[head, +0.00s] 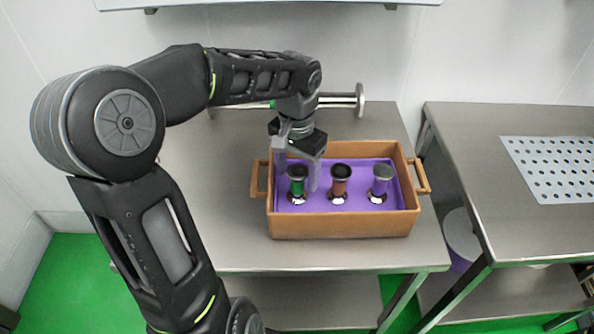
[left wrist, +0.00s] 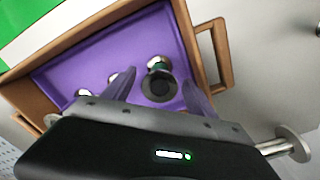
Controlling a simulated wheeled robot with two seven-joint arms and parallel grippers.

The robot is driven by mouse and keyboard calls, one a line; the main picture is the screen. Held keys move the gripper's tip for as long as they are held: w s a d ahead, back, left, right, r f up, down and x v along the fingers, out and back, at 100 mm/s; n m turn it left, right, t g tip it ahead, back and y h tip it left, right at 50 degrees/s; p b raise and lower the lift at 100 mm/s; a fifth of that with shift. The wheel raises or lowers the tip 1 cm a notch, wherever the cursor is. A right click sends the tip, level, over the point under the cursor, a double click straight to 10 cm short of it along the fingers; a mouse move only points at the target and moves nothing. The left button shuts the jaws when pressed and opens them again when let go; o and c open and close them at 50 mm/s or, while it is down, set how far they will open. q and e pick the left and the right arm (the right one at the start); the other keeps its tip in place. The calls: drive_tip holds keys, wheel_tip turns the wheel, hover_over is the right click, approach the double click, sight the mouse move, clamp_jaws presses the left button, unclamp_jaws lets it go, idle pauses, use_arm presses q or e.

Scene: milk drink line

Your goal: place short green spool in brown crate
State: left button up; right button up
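The short green spool (head: 297,187) stands upright on the purple floor of the brown crate (head: 342,224), at its left end. It has a dark top and a shiny base. My left gripper (head: 298,178) reaches down into the crate with one finger on each side of this spool. In the left wrist view the spool's dark top (left wrist: 159,88) sits between the two spread fingers (left wrist: 159,78), with a gap on both sides. The left gripper is open and holds nothing. My right gripper is not in view.
A brown spool (head: 339,184) and a purple spool (head: 380,183) stand to the right in the same crate. A metal bar with a round end disc (head: 360,100) lies behind the crate. A second steel table (head: 470,150) with a perforated plate (head: 556,168) is at the right.

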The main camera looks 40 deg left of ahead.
use_arm(q)
drive_tip(key=shift+r, duration=0.1)
drive_tip(key=shift+r+p, duration=0.25)
drive_tip(key=shift+p, duration=0.05)
wheel_tip(320, 180, up, 13)
drive_tip(key=p, duration=0.2)
drive_tip(key=shift+f, duration=0.2)
